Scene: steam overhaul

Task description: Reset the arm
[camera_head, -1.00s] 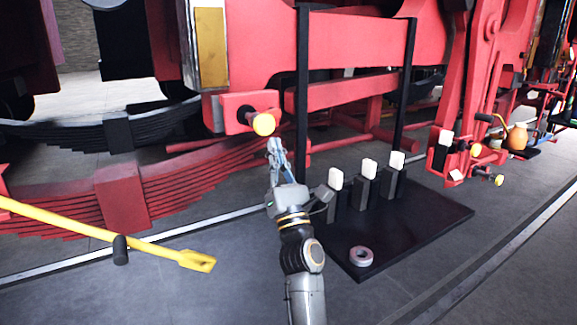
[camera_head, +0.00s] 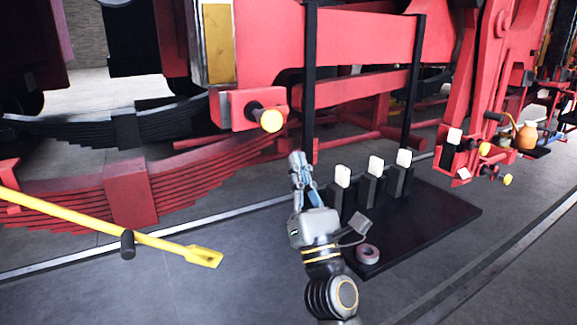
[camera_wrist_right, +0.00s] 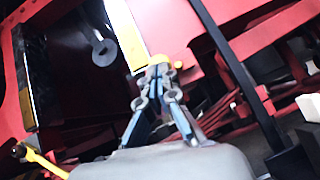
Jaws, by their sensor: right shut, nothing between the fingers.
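My right gripper (camera_head: 298,160) is in the middle of the head view, its arm coming up from the bottom edge. It is shut and empty, fingers pointing up and away from me. In the right wrist view the closed fingers (camera_wrist_right: 158,72) show against the red frame and a pale strip. My left gripper is in neither view.
A black base plate (camera_head: 440,213) right of my gripper bears several black blocks with white tops (camera_head: 375,165) and a grey-pink ring (camera_head: 368,254). A yellow bar (camera_head: 90,222) crosses at left, near a red leaf spring (camera_head: 130,192). Grey floor (camera_head: 230,295) is open in front.

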